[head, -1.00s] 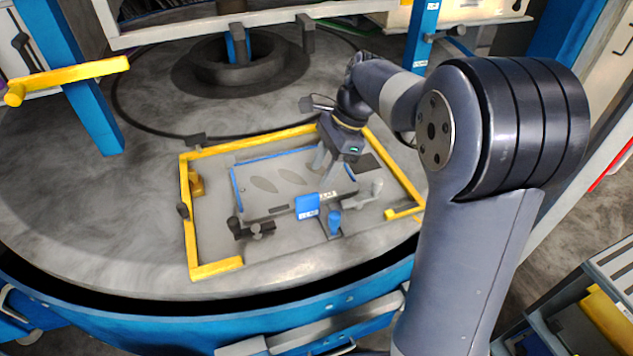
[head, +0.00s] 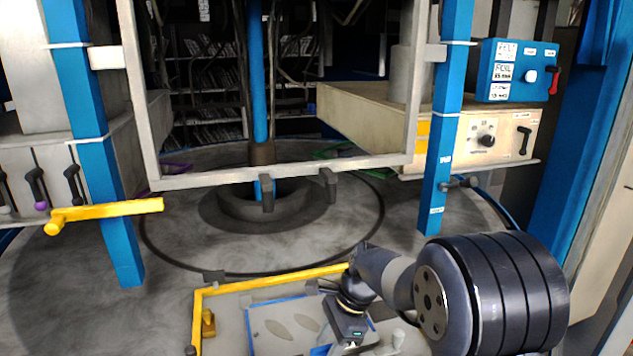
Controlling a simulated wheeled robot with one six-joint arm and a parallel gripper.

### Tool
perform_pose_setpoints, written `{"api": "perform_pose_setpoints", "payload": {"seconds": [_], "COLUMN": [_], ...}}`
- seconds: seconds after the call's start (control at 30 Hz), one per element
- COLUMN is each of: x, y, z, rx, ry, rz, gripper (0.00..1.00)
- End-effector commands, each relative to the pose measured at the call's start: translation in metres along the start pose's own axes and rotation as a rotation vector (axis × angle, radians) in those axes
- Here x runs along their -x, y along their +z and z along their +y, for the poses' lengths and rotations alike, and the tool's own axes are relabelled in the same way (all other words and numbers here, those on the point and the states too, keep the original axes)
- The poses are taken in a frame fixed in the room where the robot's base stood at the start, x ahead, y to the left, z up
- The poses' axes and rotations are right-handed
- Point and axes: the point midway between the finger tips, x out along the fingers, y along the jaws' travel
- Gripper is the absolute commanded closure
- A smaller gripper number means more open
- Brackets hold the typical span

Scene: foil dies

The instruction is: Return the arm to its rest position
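My arm (head: 490,295) comes in from the lower right and bends down to the left. My gripper (head: 340,342) points down over the right part of a grey plate with a blue edge and dark oval shapes (head: 275,330), inside the yellow corner frame (head: 270,281). The gripper's body shows a small green light. Its fingers are small and partly hidden near the bottom edge, so their opening is unclear. I cannot tell whether it touches the plate.
A yellow handle (head: 110,213) sticks out at left. A blue control box (head: 515,72) with a red lever is at upper right.

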Motion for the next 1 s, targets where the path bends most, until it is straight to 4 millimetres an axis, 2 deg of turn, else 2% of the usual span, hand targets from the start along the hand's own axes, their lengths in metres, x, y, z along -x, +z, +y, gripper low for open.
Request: {"api": "perform_pose_setpoints", "payload": {"seconds": [0.2,0.4,1.0], "x": [-0.030,-0.021,-0.025], "y": [0.000,0.004,-0.001], "z": [0.001,0.000,-0.001], "rx": [-0.001,0.000,-0.001], "ry": [0.003,0.000,-0.002], "rz": [0.001,0.001,0.001], "gripper": [0.59,0.59,0.59]}}
